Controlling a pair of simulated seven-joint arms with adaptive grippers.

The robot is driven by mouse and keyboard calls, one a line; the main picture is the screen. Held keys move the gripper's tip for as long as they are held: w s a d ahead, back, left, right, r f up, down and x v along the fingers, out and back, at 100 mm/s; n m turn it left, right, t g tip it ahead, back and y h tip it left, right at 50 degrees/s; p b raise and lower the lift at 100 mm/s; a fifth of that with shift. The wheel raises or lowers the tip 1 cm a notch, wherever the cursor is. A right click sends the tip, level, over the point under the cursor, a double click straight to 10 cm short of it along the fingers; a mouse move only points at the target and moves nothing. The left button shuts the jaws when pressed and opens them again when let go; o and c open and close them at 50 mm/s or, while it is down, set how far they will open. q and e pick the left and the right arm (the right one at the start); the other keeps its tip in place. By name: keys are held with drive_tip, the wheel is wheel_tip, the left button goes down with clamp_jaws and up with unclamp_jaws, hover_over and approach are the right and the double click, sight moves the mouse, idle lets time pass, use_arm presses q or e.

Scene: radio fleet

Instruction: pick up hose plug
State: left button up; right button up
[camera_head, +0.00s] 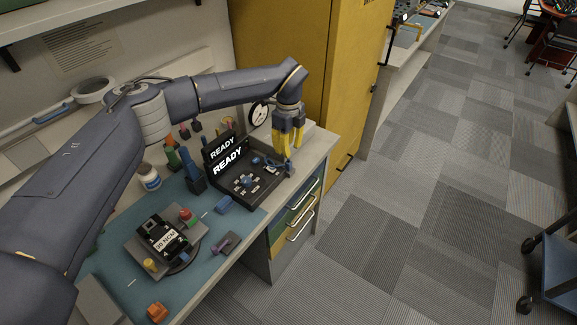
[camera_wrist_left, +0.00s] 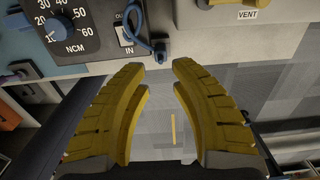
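A blue hose (camera_wrist_left: 134,30) loops out of the panel at the top of the left wrist view and ends in a small dark plug (camera_wrist_left: 160,50), which I take for the hose plug. The plug is just beyond my left fingertips, around the middle of the gap. My left gripper (camera_wrist_left: 160,68) is open, with two yellow fingers apart and nothing between them. In the head view the left gripper (camera_head: 283,149) points down over the right end of the dark test console (camera_head: 262,188). The blue hose (camera_head: 272,163) shows there too, partly close to the fingers. My right gripper is not in view.
A dial marked NCM (camera_wrist_left: 68,30) and a VENT label (camera_wrist_left: 247,14) are near the plug. A READY display (camera_head: 228,160) stands behind the console. A device on a stand (camera_head: 163,238) and loose parts lie on the teal mat (camera_head: 215,232). A yellow cabinet (camera_head: 300,60) stands behind.

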sight(289, 162)
use_arm(q)
drive_tip(key=shift+f, duration=3.6)
drive_tip(key=shift+o, duration=0.2)
clamp_jaws()
